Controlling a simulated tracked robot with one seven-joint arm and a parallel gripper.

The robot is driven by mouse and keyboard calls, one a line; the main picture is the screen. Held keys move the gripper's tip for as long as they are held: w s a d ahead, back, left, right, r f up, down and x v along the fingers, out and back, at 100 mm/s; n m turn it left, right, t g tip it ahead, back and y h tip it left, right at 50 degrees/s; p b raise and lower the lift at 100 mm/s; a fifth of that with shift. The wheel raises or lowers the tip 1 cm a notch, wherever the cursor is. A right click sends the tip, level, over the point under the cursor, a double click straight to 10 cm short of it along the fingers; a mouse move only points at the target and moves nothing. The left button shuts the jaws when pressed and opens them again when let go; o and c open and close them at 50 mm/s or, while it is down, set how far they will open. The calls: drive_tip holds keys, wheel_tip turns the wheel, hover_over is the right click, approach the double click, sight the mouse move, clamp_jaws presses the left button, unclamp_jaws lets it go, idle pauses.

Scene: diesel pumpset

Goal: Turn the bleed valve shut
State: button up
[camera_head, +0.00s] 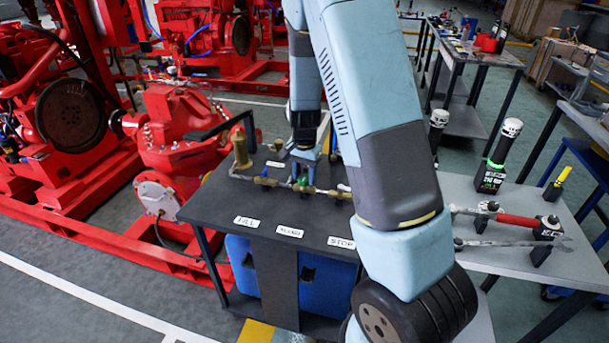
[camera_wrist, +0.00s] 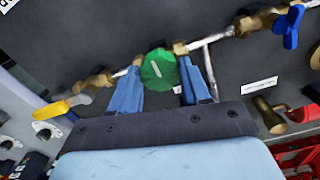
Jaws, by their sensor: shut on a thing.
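The bleed valve's green knob (camera_wrist: 158,70) sits on a brass pipe line in the middle of the wrist view. It also shows small in the head view (camera_head: 302,182), on the dark bench behind the middle label. My gripper (camera_wrist: 160,78) reaches it from above, with one blue finger on each side of the knob, shut on it. In the head view my gripper (camera_head: 304,167) points down at the pipe line and partly covers it. The knob's turn angle cannot be told.
A blue-handled valve (camera_wrist: 290,26) and a yellow lever (camera_wrist: 66,107) flank the knob on the same line. The dark bench (camera_head: 215,207) carries three white labels at its front. A red pump (camera_head: 180,130) stands left; a grey table (camera_head: 520,255) with tools stands right.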

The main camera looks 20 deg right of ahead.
sight(304, 177)
drive_tip(key=shift+w, duration=0.15)
drive_tip(key=o, duration=1.1)
drive_tip(key=shift+c, duration=0.2)
wheel_tip(304, 177, up, 14)
drive_tip(key=shift+f, duration=0.15)
drive_tip(key=s+r+n+t+y, duration=0.1)
drive_tip(key=s+r+n+t, duration=0.25)
drive_tip(key=s+r, duration=0.85)
drive_tip(key=s+r+n+t, duration=0.1)
drive_tip(key=s+r+n, duration=0.1)
drive_tip(key=s, duration=0.6)
drive_tip(key=s+r+n+t+h, duration=0.1)
drive_tip(key=s+r+n, duration=0.2)
drive_tip(key=s, duration=0.5)
drive_tip(key=shift+s+r+n, duration=0.15)
drive_tip(key=shift+r+n, duration=0.05)
drive_tip(key=shift+n, duration=0.15)
